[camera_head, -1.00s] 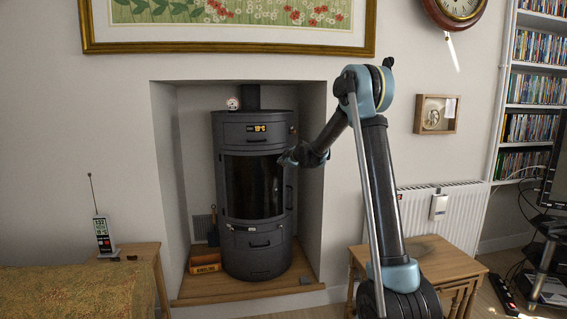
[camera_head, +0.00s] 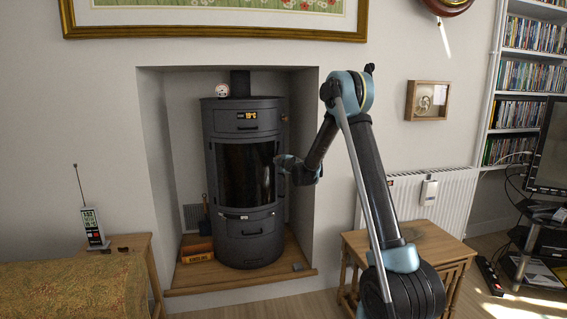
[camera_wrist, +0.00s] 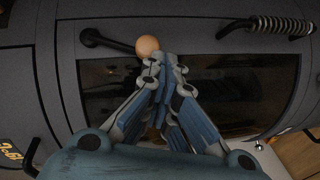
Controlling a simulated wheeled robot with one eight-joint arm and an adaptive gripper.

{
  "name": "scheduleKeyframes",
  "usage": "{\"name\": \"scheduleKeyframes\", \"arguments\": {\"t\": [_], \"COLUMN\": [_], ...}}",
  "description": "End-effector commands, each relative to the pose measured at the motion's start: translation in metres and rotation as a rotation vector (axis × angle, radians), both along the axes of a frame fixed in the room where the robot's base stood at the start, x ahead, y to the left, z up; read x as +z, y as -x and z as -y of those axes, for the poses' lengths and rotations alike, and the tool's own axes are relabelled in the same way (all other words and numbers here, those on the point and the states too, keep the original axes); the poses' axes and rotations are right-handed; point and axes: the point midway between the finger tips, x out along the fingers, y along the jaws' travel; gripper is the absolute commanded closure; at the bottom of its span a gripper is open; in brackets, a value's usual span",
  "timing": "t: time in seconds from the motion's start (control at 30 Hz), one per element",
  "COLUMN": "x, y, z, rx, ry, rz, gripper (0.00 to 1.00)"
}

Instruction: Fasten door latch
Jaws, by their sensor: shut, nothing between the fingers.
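The dark grey stove (camera_head: 243,215) stands in the wall recess, its glass door (camera_head: 247,174) facing me and looking closed. In the wrist view, the door latch is a black bar (camera_wrist: 106,41) with a wooden ball knob (camera_wrist: 147,46) at its end, beside the door glass (camera_wrist: 215,85). My gripper (camera_wrist: 172,62) is shut and empty. Its fingertips are close to the ball knob; I cannot tell if they touch it. In the head view, my gripper (camera_head: 280,163) is at the right edge of the stove door, and the latch is too small to make out clearly.
A handle with a coiled grip (camera_wrist: 268,25) sticks out from the stove in the wrist view. The recess walls flank the stove closely. A wooden side table (camera_head: 430,247) stands below my arm, in front of the radiator (camera_head: 445,200).

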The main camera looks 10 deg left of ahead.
Motion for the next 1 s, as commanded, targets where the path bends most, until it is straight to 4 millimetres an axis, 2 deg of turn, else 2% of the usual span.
{"name": "scheduleKeyframes", "arguments": {"t": [0.13, 0.37, 1.0], "x": [-0.007, -0.013, -0.014], "y": [-0.004, -0.01, -0.011], "z": [-0.009, -0.01, -0.012], "rx": [0.01, 0.015, 0.018], "ry": [-0.001, -0.001, -0.002], "rz": [0.0, -0.001, -0.001], "gripper": [1.0, 1.0, 1.0]}}
